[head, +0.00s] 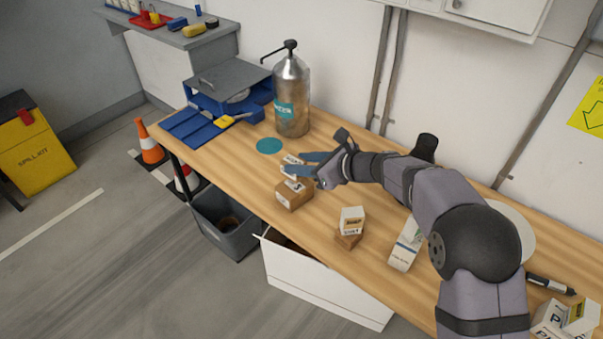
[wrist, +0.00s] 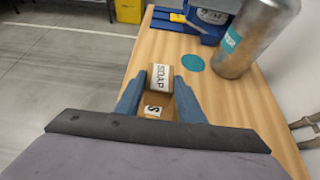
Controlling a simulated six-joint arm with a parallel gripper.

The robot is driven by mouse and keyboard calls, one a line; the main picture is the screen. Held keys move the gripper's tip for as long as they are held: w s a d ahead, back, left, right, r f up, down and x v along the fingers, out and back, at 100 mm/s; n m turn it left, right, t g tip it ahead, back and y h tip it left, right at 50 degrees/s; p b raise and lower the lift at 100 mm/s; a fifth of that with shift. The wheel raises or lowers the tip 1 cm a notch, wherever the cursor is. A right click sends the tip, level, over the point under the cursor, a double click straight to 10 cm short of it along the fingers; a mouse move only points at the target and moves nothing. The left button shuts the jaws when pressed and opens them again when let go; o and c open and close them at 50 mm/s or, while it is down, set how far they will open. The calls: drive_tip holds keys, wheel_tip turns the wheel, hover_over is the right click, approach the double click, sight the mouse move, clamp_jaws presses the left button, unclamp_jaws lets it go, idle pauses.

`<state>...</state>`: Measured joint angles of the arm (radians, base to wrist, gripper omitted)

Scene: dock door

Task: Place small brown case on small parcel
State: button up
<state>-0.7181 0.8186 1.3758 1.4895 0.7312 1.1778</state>
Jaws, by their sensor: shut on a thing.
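My gripper (head: 297,166) reaches left, low over the table, with its blue fingers closed on a small brown case (wrist: 161,80). The case carries a white label reading SOAP. In the head view the fingers partly hide the case (head: 291,159). A small brown parcel (head: 292,197) with a white label on top stands on the table just below the fingers. In the wrist view the parcel (wrist: 168,113) shows between the fingers, on the near side of the held case. I cannot tell whether the case touches the parcel.
A metal bottle (head: 291,95) with a pump and a teal disc (head: 269,146) are beyond the gripper. A white-labelled box (head: 352,217) sits on a brown box (head: 347,241) to the right. The table's front edge is close.

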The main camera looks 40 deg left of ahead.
drive_tip(key=shift+f, duration=1.85)
drive_tip(key=shift+f, duration=0.2)
drive_tip(key=o, duration=1.1)
drive_tip(key=shift+r, duration=0.2)
drive_tip(key=shift+d+r, duration=0.1)
drive_tip(key=b+v, duration=0.1)
drive_tip(key=v, duration=1)
drive_tip(key=shift+d+r+b, duration=0.15)
drive_tip(key=shift+d+b, duration=0.15)
drive_tip(key=shift+d, duration=0.1)
